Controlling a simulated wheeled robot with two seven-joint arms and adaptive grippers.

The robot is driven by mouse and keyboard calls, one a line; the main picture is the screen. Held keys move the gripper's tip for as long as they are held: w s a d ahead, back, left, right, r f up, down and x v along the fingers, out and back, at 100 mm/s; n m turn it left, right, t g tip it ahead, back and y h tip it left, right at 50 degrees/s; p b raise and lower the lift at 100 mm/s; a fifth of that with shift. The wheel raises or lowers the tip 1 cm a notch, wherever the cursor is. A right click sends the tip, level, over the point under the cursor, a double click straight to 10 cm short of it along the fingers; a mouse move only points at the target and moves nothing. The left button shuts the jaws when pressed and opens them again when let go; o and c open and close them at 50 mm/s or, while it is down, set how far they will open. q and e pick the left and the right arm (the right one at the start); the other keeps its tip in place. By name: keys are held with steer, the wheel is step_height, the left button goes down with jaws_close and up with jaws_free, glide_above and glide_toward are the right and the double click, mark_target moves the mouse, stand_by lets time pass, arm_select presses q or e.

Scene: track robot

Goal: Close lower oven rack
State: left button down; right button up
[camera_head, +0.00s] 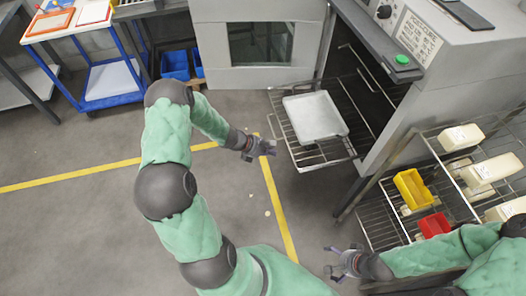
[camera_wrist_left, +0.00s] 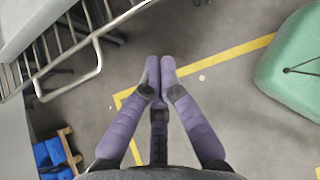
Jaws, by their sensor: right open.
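A wire oven rack (camera_head: 313,161) is pulled out of the dark oven opening (camera_head: 369,84) toward the left, with a grey metal tray (camera_head: 315,117) lying on it. Its wire end also shows at the upper left of the left wrist view (camera_wrist_left: 98,45). My left gripper (camera_head: 270,147) is just left of the rack's outer end. In the left wrist view my left gripper (camera_wrist_left: 157,63) has its purple fingertips together with nothing between them. My right gripper (camera_head: 333,262) is open and empty, low in the head view, left of a wire shelf.
A wire shelf (camera_head: 382,232) at right holds a yellow bin (camera_head: 412,189), a red bin (camera_head: 434,224) and pale containers (camera_head: 460,137). Blue bins (camera_head: 175,65) sit behind. Floor at left is clear.

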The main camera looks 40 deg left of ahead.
arm_select(q)
steer(key=shift+w+d+f+b, duration=0.2)
steer(key=shift+w+d+b, duration=0.2)
steer(key=shift+w+d, duration=1.15)
arm_select(e)
steer(key=shift+f, duration=0.6)
arm_select(q)
steer(key=shift+w, duration=0.1)
